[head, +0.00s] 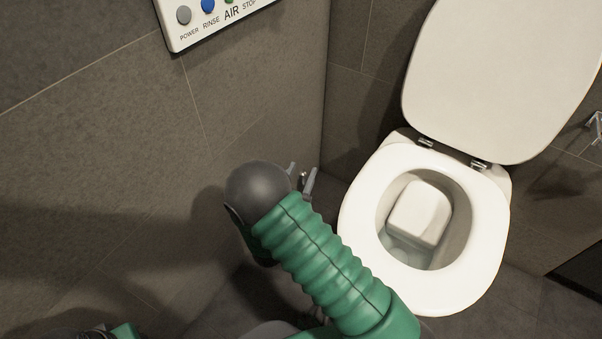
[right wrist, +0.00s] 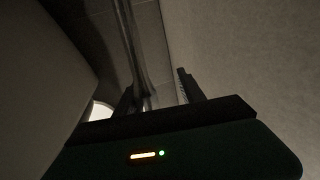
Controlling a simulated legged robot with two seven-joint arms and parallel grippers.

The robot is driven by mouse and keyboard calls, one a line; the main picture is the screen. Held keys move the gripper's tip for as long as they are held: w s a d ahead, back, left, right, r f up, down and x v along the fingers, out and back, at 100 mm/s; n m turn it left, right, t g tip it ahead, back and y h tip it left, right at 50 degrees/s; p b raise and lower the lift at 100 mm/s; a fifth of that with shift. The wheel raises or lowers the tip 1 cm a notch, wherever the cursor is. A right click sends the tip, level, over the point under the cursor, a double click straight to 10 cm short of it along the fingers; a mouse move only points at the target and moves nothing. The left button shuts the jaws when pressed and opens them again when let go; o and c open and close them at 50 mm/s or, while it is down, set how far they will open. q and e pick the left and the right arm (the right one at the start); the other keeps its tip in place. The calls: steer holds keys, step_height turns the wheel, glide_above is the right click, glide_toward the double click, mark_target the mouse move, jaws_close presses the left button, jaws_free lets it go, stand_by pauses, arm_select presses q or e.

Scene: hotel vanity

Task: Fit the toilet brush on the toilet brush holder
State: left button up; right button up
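My right gripper (head: 302,178) points away from me in the head view, between the left wall and the toilet. In the right wrist view its two fingers (right wrist: 160,92) stand apart. A slim, shiny metal rod (right wrist: 138,55), which may be the toilet brush handle, runs down between them, nearer the left finger. A gap shows between the rod and the right finger, so the gripper looks open around it. I cannot make out the brush head or the toilet brush holder for certain. My left gripper does not show; only a bit of that arm is at the bottom left.
A white toilet (head: 353,222) with its lid (head: 505,75) raised stands to the right of my right arm. A dark tiled wall (head: 110,130) is close on the left, with a button panel (head: 215,20) at the top. Dark floor shows between wall and toilet.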

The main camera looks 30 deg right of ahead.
steer(key=p+v, duration=0.5)
steer(key=v, duration=0.7)
steer(key=shift+p, duration=0.35)
steer(key=shift+w+r, duration=0.1)
